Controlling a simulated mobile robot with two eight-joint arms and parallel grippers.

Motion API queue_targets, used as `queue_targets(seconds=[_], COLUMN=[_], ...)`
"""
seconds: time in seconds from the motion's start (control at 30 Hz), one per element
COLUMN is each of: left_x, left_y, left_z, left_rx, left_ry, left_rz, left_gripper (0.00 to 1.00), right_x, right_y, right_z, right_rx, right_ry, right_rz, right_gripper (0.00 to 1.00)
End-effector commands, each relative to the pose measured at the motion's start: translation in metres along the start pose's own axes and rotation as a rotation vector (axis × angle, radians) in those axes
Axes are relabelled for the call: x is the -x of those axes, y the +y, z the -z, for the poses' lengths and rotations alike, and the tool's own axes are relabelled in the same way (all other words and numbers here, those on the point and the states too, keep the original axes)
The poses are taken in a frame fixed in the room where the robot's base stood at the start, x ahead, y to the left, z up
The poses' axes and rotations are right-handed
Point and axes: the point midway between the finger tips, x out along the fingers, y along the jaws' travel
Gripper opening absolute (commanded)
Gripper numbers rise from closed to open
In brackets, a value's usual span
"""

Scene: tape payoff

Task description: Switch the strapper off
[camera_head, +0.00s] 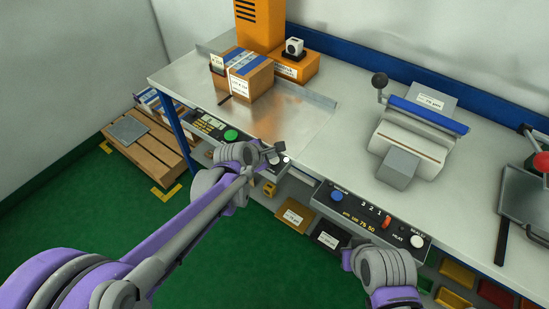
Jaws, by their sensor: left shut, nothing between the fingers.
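The strapper is the orange machine (259,24) at the back left, with a metal table top (290,118) in front of it. Its control panel (212,125) runs along the front edge, with a green button (231,135) on it. My left gripper (279,150) is shut and empty at the right part of this panel, close to a pale round knob (286,160). I cannot tell if it touches the panel. The gripper and wrist hide part of the panel. Part of my right arm shows at the lower right; its gripper fingers cannot be made out.
A taped carton (248,78) stands on the metal top. A wooden pallet (150,150) is on the floor.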

Motion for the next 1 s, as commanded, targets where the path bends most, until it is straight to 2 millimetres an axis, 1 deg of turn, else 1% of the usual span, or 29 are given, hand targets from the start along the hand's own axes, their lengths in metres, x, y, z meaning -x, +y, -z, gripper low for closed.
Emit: queue_targets(seconds=[0.13,1.0], left_x=[-0.0047,-0.0081], left_y=[-0.0036,-0.006], left_z=[0.0036,0.006], left_rx=[0.0,0.0], left_ry=[0.0,0.0], left_rz=[0.0,0.0], left_gripper=[0.0,0.0], right_x=[-0.0052,-0.0084], right_y=[0.0,0.0], right_z=[-0.004,-0.0063], right_rx=[0.0,0.0], right_ry=[-0.003,-0.004], right_rz=[0.0,0.0], right_gripper=[0.0,0.0])
